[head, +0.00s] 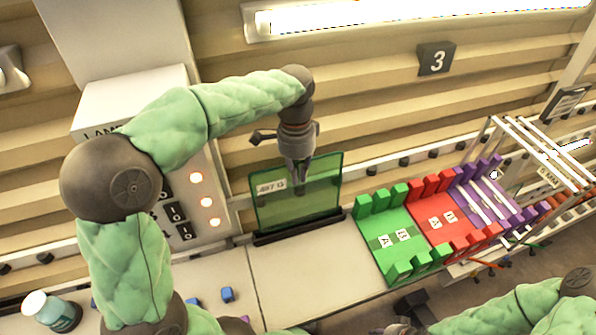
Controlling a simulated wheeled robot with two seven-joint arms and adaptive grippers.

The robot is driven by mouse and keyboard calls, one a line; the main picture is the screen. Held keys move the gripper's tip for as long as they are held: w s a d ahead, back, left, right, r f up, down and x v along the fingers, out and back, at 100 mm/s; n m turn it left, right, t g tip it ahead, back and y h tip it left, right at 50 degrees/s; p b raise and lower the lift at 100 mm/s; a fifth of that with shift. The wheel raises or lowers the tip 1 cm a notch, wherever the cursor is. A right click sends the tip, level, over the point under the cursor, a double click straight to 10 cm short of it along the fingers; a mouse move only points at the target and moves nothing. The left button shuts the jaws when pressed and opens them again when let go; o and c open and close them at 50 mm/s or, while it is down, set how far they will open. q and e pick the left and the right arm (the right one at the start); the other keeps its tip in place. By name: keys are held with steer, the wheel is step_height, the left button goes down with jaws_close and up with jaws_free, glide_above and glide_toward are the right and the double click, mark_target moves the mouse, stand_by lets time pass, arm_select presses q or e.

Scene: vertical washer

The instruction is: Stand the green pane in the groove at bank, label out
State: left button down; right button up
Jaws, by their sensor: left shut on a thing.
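The green pane (318,190) is see-through and stands nearly upright at the middle of the head view. A white label (271,186) with dark print shows on its upper left, on the face turned to me. My left gripper (299,184) comes down from above and is shut on the pane near its upper middle. The pane's lower edge meets a long black grooved bar (299,227) on the pale bench; I cannot tell how deep it sits. My right arm shows at the lower right, and its fingers cannot be made out.
Green (397,240), red (442,222) and purple (485,200) slotted racks stand to the right. A white wire rack (540,150) is beyond them. A lamp panel (200,185) stands left of the pane. Small blue blocks (227,294) and a cup (50,311) are at the lower left.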

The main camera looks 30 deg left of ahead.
mark_target(299, 186)
arm_select(q)
steer(key=shift+s+d+f+b, duration=0.1)
steer(key=shift+f+b, duration=0.9)
steer(key=shift+f, duration=0.45)
stand_by(2.0)
steer(key=c, duration=1.2)
jaws_free()
steer(key=shift+c, duration=0.2)
steer(key=shift+f, duration=0.1)
steer(key=r, duration=0.8)
steer(key=a+r, duration=0.1)
steer(key=r, duration=0.3)
steer(key=shift+w, duration=0.4)
